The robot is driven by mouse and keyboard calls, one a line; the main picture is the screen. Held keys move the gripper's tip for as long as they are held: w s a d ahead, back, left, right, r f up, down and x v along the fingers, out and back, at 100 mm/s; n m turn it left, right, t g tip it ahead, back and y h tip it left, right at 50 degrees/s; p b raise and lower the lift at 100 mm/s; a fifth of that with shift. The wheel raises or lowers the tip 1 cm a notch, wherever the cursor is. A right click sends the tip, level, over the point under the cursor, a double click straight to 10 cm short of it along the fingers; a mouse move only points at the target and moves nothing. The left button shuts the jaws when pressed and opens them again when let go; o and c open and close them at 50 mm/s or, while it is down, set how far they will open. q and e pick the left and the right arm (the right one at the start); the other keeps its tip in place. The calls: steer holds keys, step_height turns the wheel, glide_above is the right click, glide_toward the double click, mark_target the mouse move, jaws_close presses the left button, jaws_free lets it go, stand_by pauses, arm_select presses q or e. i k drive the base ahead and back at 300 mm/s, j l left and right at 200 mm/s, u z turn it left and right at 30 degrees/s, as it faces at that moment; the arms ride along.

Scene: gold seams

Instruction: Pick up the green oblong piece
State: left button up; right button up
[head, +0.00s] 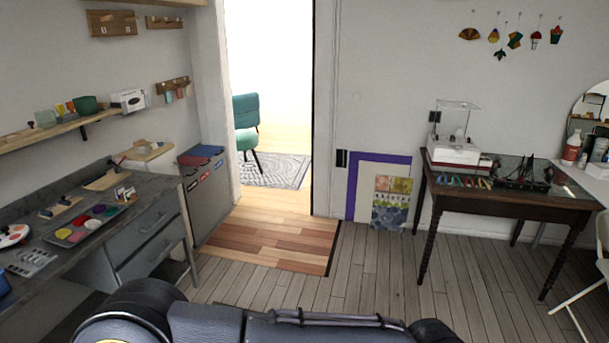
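I cannot pick out a green oblong piece for certain; small items here are too small to tell apart. A grey tray (58,243) with several coloured round patches lies on the grey workbench (151,188) at the left. Small coloured items, some green, lie along the front of the dark wooden table (540,198) at the right. Neither gripper is in view. Only dark parts of my own body show at the bottom edge.
A doorway opens in the middle, with a teal chair (246,122) beyond. The plank floor (370,270) between workbench and table is clear. A white chair (580,297) stands far right.

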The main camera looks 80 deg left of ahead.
mark_target(127, 194)
steer(key=u, duration=3.95)
